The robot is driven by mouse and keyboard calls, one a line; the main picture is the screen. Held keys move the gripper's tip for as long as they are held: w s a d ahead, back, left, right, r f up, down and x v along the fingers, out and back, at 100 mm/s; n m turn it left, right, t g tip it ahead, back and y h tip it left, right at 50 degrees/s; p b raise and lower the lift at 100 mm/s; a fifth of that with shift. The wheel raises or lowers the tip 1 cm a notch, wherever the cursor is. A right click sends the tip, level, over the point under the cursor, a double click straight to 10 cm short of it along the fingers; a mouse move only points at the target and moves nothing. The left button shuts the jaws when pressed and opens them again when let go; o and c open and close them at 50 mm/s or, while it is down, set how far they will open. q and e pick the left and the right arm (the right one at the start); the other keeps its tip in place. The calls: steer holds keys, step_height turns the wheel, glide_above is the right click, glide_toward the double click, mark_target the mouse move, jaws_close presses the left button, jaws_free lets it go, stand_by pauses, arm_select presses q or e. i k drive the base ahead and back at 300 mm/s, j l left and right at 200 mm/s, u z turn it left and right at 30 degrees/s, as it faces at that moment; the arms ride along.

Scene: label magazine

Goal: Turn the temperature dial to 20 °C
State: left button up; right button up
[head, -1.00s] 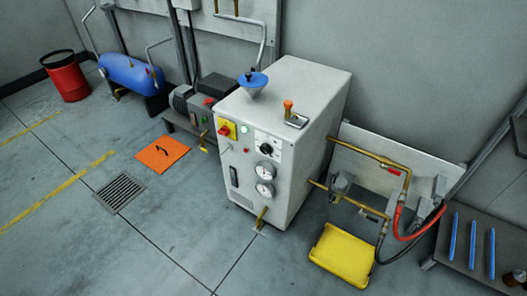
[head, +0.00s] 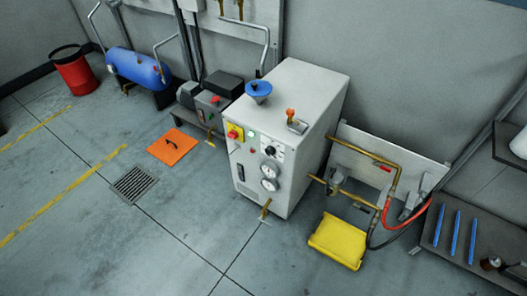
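The temperature dial (head: 270,151) is a small black knob on a white scale plate, on the front of a light grey cabinet (head: 312,92). It sits above two round white gauges (head: 269,177). The knob's pointer and the scale marks are too small to read. A red and yellow switch (head: 235,132), a green lamp and a small red button are left of the dial. Neither of my grippers shows in the head view.
A yellow tray (head: 337,241) and brass pipes with red and black hoses stand right of the cabinet. An orange plate (head: 172,147) and a floor grate (head: 132,185) lie to the left. A rack (head: 470,245) with blue rods is at right. Floor before the cabinet is clear.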

mark_target(269, 150)
steer(key=j, duration=2.4)
steer(key=k+u, duration=0.05)
steer(key=k, duration=0.05)
